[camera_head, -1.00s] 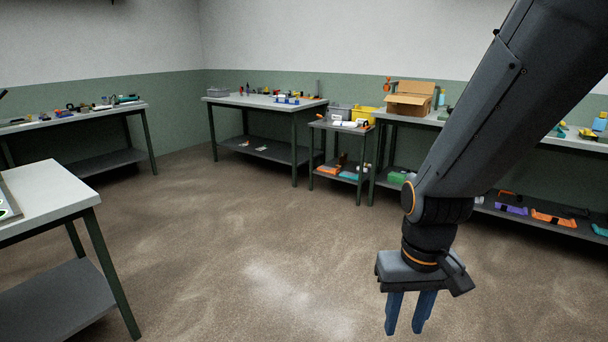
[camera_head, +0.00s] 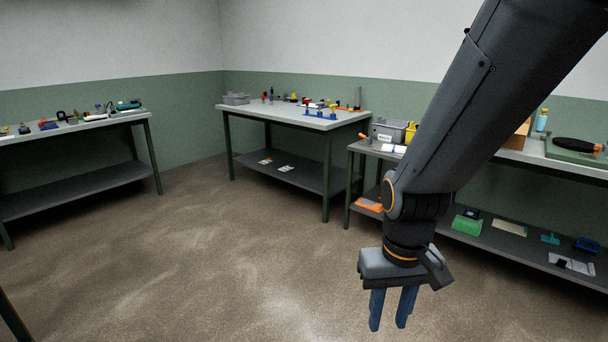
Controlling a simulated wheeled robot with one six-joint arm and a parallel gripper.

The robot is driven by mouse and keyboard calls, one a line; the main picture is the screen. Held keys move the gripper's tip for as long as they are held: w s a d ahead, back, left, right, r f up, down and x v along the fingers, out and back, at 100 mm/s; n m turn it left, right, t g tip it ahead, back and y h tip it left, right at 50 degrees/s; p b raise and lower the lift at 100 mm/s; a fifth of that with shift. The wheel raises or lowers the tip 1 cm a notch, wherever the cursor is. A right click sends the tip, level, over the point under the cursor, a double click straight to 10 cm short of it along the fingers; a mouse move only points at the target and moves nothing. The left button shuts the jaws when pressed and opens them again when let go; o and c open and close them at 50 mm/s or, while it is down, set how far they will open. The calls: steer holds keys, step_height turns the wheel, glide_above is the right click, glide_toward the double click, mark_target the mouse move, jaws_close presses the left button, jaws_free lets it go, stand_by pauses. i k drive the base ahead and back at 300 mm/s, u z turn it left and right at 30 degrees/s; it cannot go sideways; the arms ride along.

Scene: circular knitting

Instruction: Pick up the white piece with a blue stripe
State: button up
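I cannot pick out a white piece with a blue stripe for certain; the objects on the tables are small at this distance. A small white item (camera_head: 95,117) lies on the left table (camera_head: 75,127), and no stripe can be made out on it. My gripper (camera_head: 389,322) hangs over open floor at the lower right, fingers pointing down and apart, with nothing between them. It is well away from all the tables.
The middle table (camera_head: 270,112) holds a grey bin (camera_head: 236,99) and several small coloured parts. A bench at right carries a grey bin (camera_head: 390,132) and a green board (camera_head: 575,149), partly behind my arm. A dark table leg (camera_head: 14,320) stands at lower left. The central floor is clear.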

mark_target(396, 149)
steer(key=z, duration=0.1)
steer(key=i, duration=2.4)
steer(key=z, duration=0.55)
steer(key=i, duration=2.5)
steer(key=z, duration=0.35)
